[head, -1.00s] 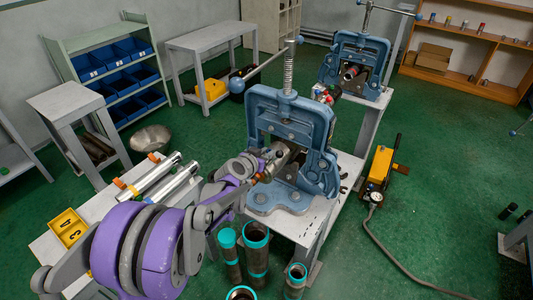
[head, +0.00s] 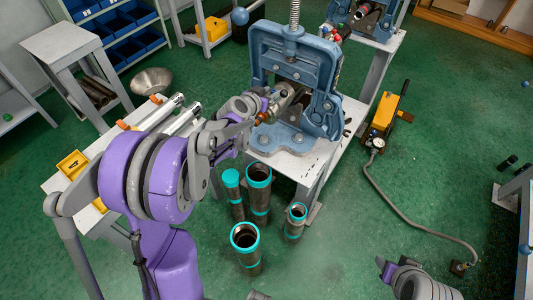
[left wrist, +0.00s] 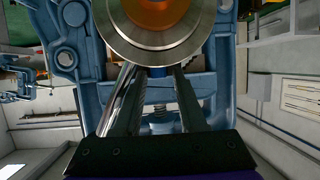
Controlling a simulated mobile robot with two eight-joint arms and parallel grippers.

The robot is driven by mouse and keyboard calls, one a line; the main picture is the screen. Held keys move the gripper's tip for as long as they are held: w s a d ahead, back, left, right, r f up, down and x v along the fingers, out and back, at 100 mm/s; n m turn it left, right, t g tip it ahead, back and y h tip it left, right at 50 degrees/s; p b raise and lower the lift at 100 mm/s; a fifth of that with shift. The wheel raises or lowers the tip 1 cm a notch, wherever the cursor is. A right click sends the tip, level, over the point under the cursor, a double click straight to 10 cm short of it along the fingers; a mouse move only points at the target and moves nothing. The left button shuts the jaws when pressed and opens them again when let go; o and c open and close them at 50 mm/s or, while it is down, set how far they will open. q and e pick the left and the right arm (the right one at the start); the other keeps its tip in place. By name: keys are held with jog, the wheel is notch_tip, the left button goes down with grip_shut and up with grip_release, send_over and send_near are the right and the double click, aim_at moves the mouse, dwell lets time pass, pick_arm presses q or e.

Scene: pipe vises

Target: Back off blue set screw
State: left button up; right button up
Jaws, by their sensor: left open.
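A blue pipe vise (head: 292,72) stands on a white bench, with a metal fitting (head: 285,98) held in its opening. In the left wrist view the fitting shows as a silver ring (left wrist: 155,40) with an orange centre. A small blue piece (left wrist: 157,72), seemingly the blue set screw, shows at the ring's edge between my left fingertips. My left gripper (left wrist: 155,75) is open with a finger on either side of it; I cannot tell whether they touch it. In the head view my left gripper (head: 264,108) is small and partly hidden against the fitting. My right gripper is out of view.
Several teal-rimmed pipes (head: 258,190) stand on the floor before the bench. A second vise (head: 362,15) stands behind. A yellow pump (head: 383,118) with a hose lies to the right. Silver tubes (head: 158,118) and a yellow bin (head: 73,163) are on the left bench.

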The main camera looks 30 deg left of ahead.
pick_arm(q)
jog(key=shift+d, duration=0.1)
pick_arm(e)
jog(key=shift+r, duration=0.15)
pick_arm(q)
jog(key=shift+w+a+r+m+h+p, duration=0.1)
jog(key=shift+a+m+h+p, duration=0.1)
jog(key=shift+m+h+p, duration=0.45)
jog(key=shift+a+m+h, duration=0.1)
jog(key=shift+m+h, duration=0.45)
jog(key=shift+h, duration=0.2)
jog(key=m+g+h, duration=0.1)
jog(key=m+h, duration=0.1)
jog(key=a+m+g+h, duration=0.1)
jog(key=m+g+h, duration=0.1)
jog(key=m+h, duration=0.1)
jog(key=shift+w, duration=0.2)
jog(key=v, duration=1.1)
jog(key=s+d+f+n+g+y+b, duration=0.5)
jog(key=s+d+f+b, duration=1)
jog(key=s+d+f, duration=0.4)
jog(key=shift+s+d+f+n+g, duration=0.2)
jog(key=shift+s+f+n+g, duration=0.15)
jog(key=shift+f+g, duration=0.5)
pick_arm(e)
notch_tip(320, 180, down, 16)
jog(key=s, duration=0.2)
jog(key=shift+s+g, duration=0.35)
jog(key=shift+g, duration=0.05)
